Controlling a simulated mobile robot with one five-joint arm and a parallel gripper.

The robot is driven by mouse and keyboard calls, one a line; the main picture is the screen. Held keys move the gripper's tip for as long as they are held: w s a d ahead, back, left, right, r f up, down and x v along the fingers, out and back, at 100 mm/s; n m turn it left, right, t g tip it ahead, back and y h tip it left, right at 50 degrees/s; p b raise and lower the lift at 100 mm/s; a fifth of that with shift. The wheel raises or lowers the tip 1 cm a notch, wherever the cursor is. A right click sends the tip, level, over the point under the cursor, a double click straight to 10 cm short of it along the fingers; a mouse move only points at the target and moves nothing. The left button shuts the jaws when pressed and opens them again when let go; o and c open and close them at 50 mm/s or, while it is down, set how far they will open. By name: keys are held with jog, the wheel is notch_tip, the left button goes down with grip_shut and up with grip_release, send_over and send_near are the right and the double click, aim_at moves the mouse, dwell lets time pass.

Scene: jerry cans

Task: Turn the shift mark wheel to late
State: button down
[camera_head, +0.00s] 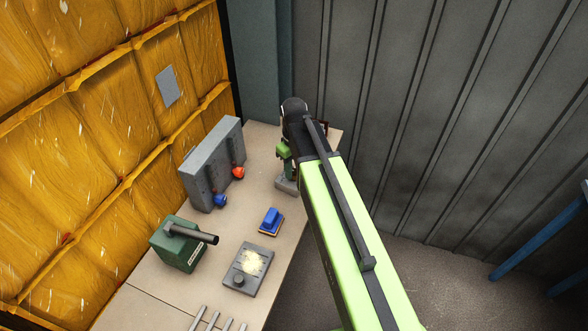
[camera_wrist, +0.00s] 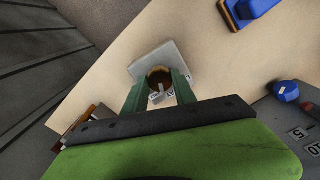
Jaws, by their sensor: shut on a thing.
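The shift mark wheel (camera_wrist: 159,76) appears in the wrist view as a brown, round part with pale lettered tabs at its near side. It sits on a grey stand (camera_wrist: 150,57) on the bench. My gripper (camera_wrist: 160,84) has its two green fingers on either side of the wheel and is shut on it. The lettering is too small and partly hidden to read, so the setting cannot be told. In the head view, the grey stand (camera_head: 286,184) shows below my gripper (camera_head: 284,164), and my arm hides most of the wheel.
A corrugated wall rises behind.

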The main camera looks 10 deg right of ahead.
aim_at(294, 172)
jog(key=m, duration=0.6)
dwell(0.6)
jog(key=c, duration=1)
grip_release()
notch_tip(294, 172, up, 17)
jog(key=p, duration=1.7)
jog(key=shift+r, duration=0.2)
